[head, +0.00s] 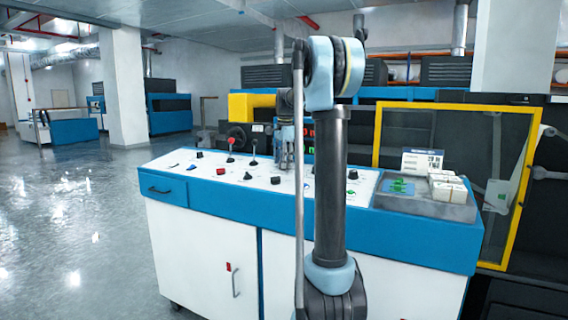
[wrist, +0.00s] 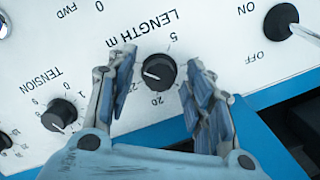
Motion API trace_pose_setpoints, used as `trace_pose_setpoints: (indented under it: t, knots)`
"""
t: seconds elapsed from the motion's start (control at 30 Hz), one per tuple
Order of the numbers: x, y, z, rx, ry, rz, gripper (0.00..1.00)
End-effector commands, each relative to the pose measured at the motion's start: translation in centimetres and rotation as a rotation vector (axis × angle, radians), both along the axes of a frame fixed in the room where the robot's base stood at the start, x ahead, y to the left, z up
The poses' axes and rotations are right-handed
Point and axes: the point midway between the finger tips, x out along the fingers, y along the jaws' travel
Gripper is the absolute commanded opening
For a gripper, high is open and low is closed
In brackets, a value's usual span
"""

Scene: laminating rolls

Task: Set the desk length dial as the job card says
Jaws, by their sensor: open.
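In the wrist view the black length dial (wrist: 158,72) sits on the white panel beside upside-down lettering, "LENGTH m". Its white pointer line points to the left in the picture; a 5 shows above it and a 20 below. My gripper (wrist: 162,58) is open, with one finger on each side of the dial; whether either touches it I cannot tell. In the head view my gripper (head: 284,150) hangs over the blue and white desk (head: 215,183), and hides the dial there. The job card (head: 421,162) stands at the desk's right end; its print is too small to read surely.
The tension dial (wrist: 58,115) is left of the length dial, and an ON/OFF lever (wrist: 281,20) is upper right. A grey tray (head: 455,211) holds white blocks at the desk's right. A yellow-framed guard (head: 378,140) stands behind. Other knobs and levers crowd the panel.

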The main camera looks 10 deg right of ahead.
Motion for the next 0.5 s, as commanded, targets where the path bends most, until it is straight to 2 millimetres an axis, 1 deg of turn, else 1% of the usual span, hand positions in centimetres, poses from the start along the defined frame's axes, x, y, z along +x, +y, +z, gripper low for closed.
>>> trace_pose_setpoints:
  t: [0.27, 0.3, 0.37, 0.4, 0.5]
  knots:
    - [0.02, 0.00, -0.19, 0.000, 0.000, 0.000, 0.48]
    - [0.02, 0.00, -0.18, 0.000, 0.000, 0.000, 0.45]
    - [0.02, -0.01, -0.18, 0.000, 0.000, 0.000, 0.32]
    - [0.02, -0.01, -0.17, 0.000, 0.000, 0.000, 0.23]
    - [0.01, -0.02, -0.17, 0.000, 0.000, 0.000, 0.04]
